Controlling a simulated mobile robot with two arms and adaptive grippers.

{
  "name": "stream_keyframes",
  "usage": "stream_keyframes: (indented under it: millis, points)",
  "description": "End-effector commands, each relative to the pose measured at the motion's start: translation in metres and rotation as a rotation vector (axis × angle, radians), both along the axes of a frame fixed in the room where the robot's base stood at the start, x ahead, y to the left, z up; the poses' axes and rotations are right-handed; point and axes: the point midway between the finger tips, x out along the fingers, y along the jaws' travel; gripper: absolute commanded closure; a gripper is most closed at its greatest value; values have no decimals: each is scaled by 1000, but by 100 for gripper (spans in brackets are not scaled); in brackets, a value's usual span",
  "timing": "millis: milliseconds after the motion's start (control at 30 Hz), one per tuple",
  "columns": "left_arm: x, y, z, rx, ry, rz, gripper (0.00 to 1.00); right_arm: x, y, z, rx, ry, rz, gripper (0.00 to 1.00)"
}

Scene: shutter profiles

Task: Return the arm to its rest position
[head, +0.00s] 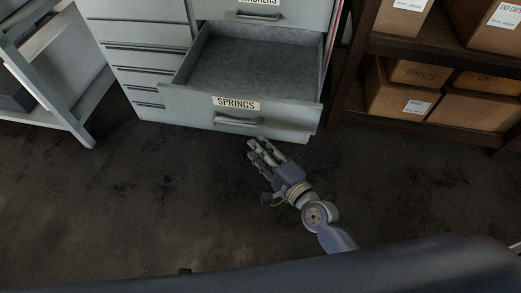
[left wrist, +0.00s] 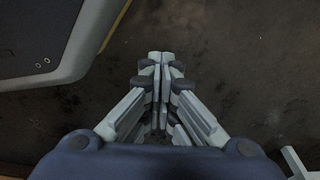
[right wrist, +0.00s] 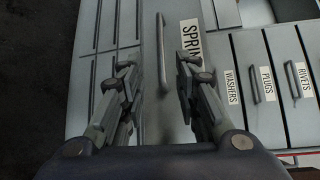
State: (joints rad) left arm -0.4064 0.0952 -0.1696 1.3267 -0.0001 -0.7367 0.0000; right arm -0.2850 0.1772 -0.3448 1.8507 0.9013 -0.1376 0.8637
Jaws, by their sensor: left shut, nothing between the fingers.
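My right gripper (head: 256,146) is in front of the open SPRINGS drawer (head: 190,101), just below its handle (head: 237,122) in the head view. In the right wrist view the fingers of this gripper (right wrist: 158,68) are apart with nothing between them, and the drawer handle (right wrist: 162,52) shows beyond them. My left gripper (left wrist: 160,62) shows only in the left wrist view; its fingers are together and empty, above the dark floor.
The grey cabinet (head: 148,34) has its SPRINGS drawer pulled out, and the visible inside is empty. A dark shelf (head: 440,50) with cardboard boxes (head: 395,98) stands at right. A grey metal frame (head: 70,110) stands at left. Floor (head: 120,205) between is clear.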

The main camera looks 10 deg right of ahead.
Motion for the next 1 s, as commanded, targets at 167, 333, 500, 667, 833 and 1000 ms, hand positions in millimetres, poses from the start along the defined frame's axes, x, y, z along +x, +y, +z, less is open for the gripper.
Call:
stream_keyframes:
  millis: [167, 333, 500, 667, 833, 1000]
  points:
    - [0, 0, 0, 0, 0, 0, 100, 0, 0, 0, 0, 0, 0, 70]
    - [0, 0, 0, 0, 0, 0, 100, 0, 0, 0, 0, 0, 0, 70]
    - [10, -1, 15, -2, -12, 2, 100, -9, 6, 0, -81, -6, 51, 70]
    - [35, -5, 61, -5, -38, 7, 100, -38, 14, -8, -357, -20, 207, 70]
    - [55, -7, 129, -8, -65, 12, 100, -79, -2, -27, -739, -6, 402, 70]
    - [62, -7, 197, -9, -91, 17, 100, -121, -41, -43, -1078, 63, 577, 70]
